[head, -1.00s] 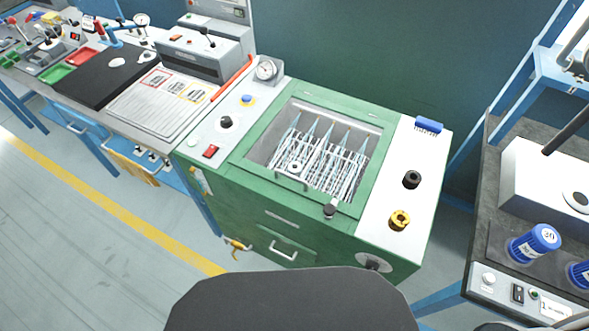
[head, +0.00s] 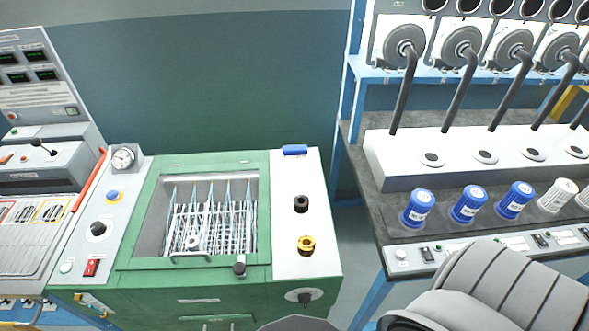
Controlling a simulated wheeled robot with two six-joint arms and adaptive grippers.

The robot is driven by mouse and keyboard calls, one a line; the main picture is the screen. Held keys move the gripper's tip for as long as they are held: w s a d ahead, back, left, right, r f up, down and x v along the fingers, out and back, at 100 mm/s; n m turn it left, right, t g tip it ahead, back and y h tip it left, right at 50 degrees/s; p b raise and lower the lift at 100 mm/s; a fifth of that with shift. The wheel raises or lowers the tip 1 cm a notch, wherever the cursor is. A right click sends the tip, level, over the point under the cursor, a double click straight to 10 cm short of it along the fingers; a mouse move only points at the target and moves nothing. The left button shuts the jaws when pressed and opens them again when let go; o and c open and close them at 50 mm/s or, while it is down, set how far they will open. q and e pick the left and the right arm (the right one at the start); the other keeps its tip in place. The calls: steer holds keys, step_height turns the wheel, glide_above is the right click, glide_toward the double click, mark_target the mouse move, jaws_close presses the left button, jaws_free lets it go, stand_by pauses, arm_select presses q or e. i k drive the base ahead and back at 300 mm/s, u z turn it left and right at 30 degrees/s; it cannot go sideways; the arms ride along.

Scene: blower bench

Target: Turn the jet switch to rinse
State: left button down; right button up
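A green washing cabinet (head: 130,263) stands left of centre in the head view, with a recessed basin holding a wire rack and thin upright tubes (head: 210,222). A black rotary knob (head: 98,229) sits on its left white panel. Another dark knob on a round grey plate (head: 305,297) is on the front face at lower right. No label reading jet or rinse is legible, so I cannot tell which is the jet switch. Neither gripper is in view.
A red rocker switch (head: 91,267), a blue button (head: 113,195) and a dial gauge (head: 123,158) are on the left panel.

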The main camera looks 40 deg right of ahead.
mark_target(304, 299)
steer(key=z, duration=0.05)
steer(key=k, duration=1.3)
steer(key=z, duration=0.7)
steer(key=i, duration=1.05)
steer(key=u, duration=0.4)
steer(key=k, duration=1)
steer(key=z, duration=1.35)
